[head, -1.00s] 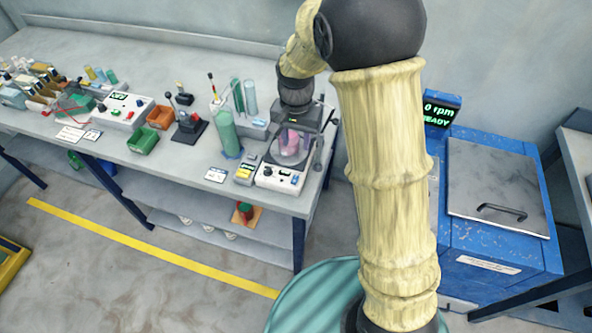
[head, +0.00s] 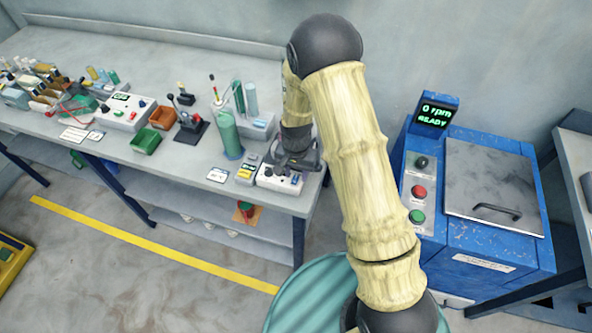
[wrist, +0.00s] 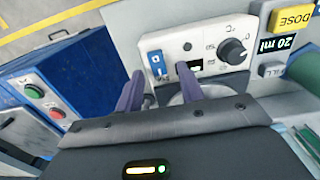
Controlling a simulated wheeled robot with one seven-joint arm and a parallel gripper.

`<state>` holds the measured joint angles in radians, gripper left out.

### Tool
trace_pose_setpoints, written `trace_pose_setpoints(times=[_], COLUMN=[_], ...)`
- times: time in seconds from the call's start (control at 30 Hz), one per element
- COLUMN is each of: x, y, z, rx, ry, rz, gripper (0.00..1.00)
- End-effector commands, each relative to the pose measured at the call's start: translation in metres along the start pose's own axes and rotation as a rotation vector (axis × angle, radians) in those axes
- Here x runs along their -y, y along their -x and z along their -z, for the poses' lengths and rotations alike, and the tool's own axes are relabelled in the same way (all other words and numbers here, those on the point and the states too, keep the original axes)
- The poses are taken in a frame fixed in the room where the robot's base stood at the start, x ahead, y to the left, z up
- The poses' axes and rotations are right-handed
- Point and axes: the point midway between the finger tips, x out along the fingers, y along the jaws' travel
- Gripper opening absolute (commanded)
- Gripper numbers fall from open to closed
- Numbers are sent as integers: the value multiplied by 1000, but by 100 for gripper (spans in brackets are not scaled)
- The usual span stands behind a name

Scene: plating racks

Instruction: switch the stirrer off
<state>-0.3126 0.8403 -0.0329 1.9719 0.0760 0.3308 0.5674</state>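The stirrer (head: 268,180) is a white box with a front panel at the right end of the bench. In the wrist view its panel (wrist: 208,38) shows a dark round knob (wrist: 233,50), a small dark display and a blue switch (wrist: 156,62) at the left. My gripper (head: 292,168) is over the stirrer and hides most of its top. In the wrist view its two purple fingers (wrist: 160,76) are apart with nothing seen between them. The switch appears just beyond and between the fingertips; contact cannot be told.
A blue machine (head: 470,245) reading 0 rpm READY, with red and green buttons, stands to the right.

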Motion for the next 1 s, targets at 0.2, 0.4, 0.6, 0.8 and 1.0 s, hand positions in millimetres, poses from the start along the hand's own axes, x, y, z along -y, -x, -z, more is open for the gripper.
trace_pose_setpoints(times=[0.2, 0.4, 0.6, 0.8, 1.0], x=[0, 0, 0, 1, 1], y=[-2, -1, -1, -3, -3], z=[0, 0, 0, -2, -5], rx=[0, 0, -2, -45, -139], ry=[0, 0, 1, 4, 5], rz=[0, 0, 0, -3, -3], gripper=[38, 11, 0, 0, 0])
